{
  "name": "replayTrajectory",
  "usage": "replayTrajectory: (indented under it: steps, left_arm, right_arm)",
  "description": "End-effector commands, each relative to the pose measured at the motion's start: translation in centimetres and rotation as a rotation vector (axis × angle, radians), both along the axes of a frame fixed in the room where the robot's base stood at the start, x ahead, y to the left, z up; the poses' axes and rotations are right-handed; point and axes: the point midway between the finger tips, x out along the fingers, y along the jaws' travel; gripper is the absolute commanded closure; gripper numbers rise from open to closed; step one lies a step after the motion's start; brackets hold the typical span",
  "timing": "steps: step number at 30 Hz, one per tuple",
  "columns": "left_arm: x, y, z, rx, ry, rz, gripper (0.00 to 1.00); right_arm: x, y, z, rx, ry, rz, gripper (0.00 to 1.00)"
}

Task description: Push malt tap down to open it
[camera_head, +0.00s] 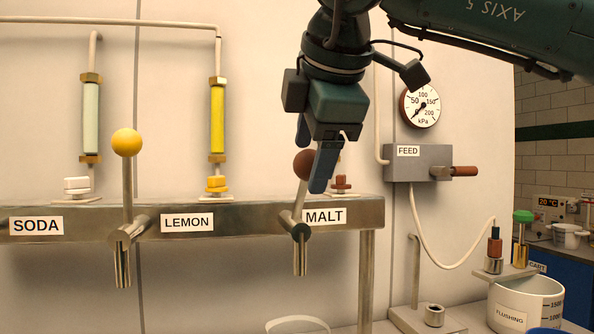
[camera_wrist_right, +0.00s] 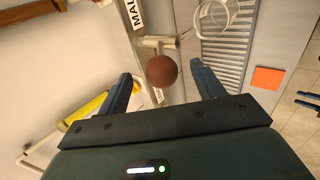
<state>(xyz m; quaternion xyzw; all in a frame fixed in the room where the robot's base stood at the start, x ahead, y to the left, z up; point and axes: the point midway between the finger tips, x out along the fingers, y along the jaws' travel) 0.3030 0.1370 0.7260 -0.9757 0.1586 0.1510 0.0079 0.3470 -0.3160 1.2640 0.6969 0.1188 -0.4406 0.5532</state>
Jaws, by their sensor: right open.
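The malt tap has a brown ball knob (camera_head: 305,163) on a short metal lever above its spout (camera_head: 300,250), beside the MALT label (camera_head: 325,217). The lever stands up, tilted slightly. My right gripper (camera_head: 312,165) is open and points down at the knob. In the right wrist view the brown knob (camera_wrist_right: 161,70) shows between the two blue fingers (camera_wrist_right: 162,88), with a gap on each side. I cannot tell whether a finger touches it. Small blue shapes at that view's right edge may be my left gripper (camera_wrist_right: 309,100), too cut off to judge.
A yellow-knobbed lemon tap (camera_head: 126,142) stands on the same metal rail (camera_head: 260,216), to the left. A FEED box (camera_head: 418,160) and pressure gauge (camera_head: 420,105) are on the wall to the right. A white FLUSHING jug (camera_head: 525,305) stands at lower right.

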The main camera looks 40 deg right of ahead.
Motion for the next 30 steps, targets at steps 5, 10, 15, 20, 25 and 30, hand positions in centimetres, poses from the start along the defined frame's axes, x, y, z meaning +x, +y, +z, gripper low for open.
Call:
replayTrajectory:
  steps: [5, 10, 15, 20, 25, 30]
  left_arm:
    - [0.0, 0.0, 0.0, 0.0, 0.0, 0.0, 0.65]
    - [0.0, 0.0, 0.0, 0.0, 0.0, 0.0, 0.65]
    - [0.0, 0.0, 0.4, 0.001, 0.001, 0.001, 0.65]
    - [0.0, 0.0, 1.6, 0.001, 0.001, 0.001, 0.65]
    - [0.0, 0.0, 2.8, 0.0, 0.0, 0.001, 0.65]
    - [0.0, 0.0, 4.2, -0.001, -0.001, 0.002, 0.65]
  right_arm:
    - [0.0, 0.0, 0.0, 0.0, 0.0, 0.0, 0.18]
    - [0.0, 0.0, 0.0, 0.0, 0.0, 0.0, 0.18]
    - [-0.3, 0.2, 0.6, 0.0, -0.001, 0.001, 0.18]
    - [-1.3, 0.7, 2.0, -0.001, -0.003, 0.001, 0.18]
    - [-2.5, 1.4, 3.6, 0.001, -0.003, 0.001, 0.18]
    - [-3.6, 2.0, 5.1, -0.001, -0.002, 0.001, 0.18]
